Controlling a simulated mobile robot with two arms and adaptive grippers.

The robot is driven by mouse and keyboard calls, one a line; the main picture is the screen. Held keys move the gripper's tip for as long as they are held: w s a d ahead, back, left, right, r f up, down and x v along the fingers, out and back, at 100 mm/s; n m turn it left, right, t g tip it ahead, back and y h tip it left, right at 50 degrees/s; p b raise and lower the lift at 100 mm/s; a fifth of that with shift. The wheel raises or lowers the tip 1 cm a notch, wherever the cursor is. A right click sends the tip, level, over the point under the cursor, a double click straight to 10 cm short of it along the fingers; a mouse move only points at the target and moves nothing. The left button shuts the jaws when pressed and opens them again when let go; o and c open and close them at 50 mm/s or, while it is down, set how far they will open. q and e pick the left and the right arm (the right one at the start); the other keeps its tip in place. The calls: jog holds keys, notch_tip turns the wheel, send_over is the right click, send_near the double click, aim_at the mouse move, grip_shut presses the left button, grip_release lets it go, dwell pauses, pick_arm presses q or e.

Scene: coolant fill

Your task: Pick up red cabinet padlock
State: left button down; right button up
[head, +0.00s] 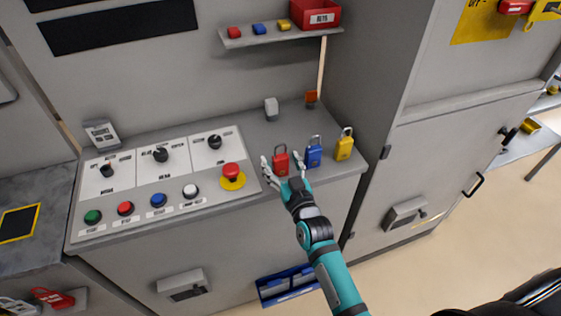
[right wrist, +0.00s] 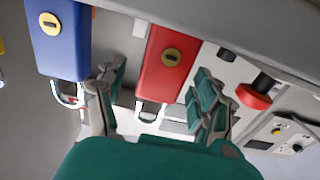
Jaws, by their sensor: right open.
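The red padlock (head: 281,163) stands upright on the console's front ledge, left of a blue padlock (head: 314,156) and a yellow padlock (head: 345,147). My right gripper (head: 282,159) is open, with one finger on each side of the red padlock. In the right wrist view the red padlock (right wrist: 168,62) shows its keyhole face and shackle between the spread fingers (right wrist: 160,78). Gaps show between the fingers and its sides. The blue padlock (right wrist: 62,38) is close beside one finger there. My left gripper is not in view.
A red emergency button (head: 231,171) on a yellow base sits left of the padlocks, near my fingers. A shelf (head: 280,39) above holds small coloured blocks and a red box (head: 317,15). A grey cabinet (head: 430,160) stands to the right.

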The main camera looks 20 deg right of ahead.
jog(key=shift+w, duration=0.45)
jog(key=shift+s, duration=0.1)
jog(key=shift+c, duration=0.4)
jog(key=c, duration=1.2)
jog(key=shift+c, duration=0.3)
jog(key=shift+r, duration=0.1)
